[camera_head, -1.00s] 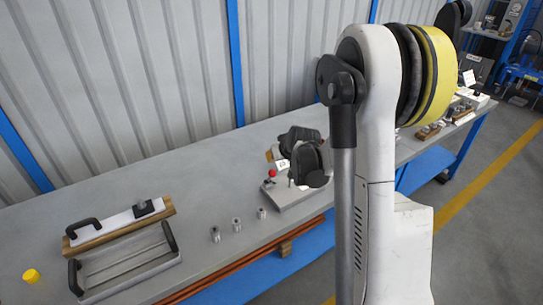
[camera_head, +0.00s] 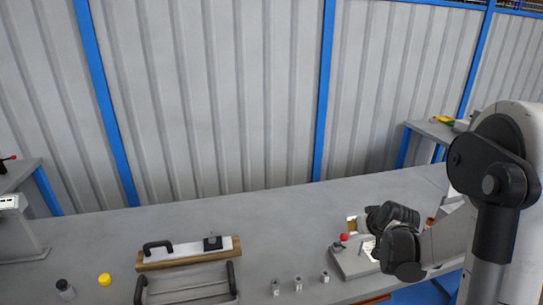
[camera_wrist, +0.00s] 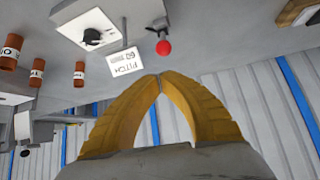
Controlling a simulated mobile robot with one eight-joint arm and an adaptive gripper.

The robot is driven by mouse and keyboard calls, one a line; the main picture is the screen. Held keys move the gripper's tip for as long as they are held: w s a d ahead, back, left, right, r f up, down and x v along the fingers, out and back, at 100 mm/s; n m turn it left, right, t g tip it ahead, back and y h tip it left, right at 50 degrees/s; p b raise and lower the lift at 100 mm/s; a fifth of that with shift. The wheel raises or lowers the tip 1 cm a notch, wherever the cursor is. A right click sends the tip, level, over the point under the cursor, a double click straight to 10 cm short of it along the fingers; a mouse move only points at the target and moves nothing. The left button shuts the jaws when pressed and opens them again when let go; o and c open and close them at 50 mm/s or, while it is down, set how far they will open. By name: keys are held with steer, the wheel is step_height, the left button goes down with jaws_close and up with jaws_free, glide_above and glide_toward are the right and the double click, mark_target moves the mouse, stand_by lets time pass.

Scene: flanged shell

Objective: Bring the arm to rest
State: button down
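My gripper (camera_wrist: 156,80) shows in the wrist view as two yellow fingers whose tips meet. The space between the fingers looks empty. In the head view my arm stands at the right, with its dark wrist joints (camera_head: 398,248) above the right part of the bench, beside a grey fixture with a red knob (camera_head: 344,237). The fingers are largely hidden there. In the wrist view, the red knob (camera_wrist: 163,47) and a white "PITCH" label (camera_wrist: 124,62) lie beyond the fingertips, apart from them.
The grey bench (camera_head: 290,218) runs along a corrugated wall. On it are a handled tray (camera_head: 188,287), a wooden board with a white plate (camera_head: 190,254), several small metal cylinders (camera_head: 298,284), a yellow cap (camera_head: 105,279) and a dark-capped container (camera_head: 65,289). The bench middle is clear.

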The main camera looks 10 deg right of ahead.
steer(key=s+a+r, duration=0.5)
steer(key=a+r, duration=0.2)
steer(key=a, duration=0.2)
steer(key=s+a+r+g, duration=0.1)
steer(key=s+a+r, duration=0.1)
steer(key=s+a, duration=0.4)
steer(key=s+a+r+n+y, duration=0.1)
steer(key=s+a+r, duration=0.2)
steer(key=s, duration=1)
steer(key=a, duration=0.3)
steer(key=shift+a+n+g, duration=0.15)
steer(key=shift+n+g, duration=0.15)
steer(key=shift+g, duration=0.1)
steer(key=shift+f, duration=0.15)
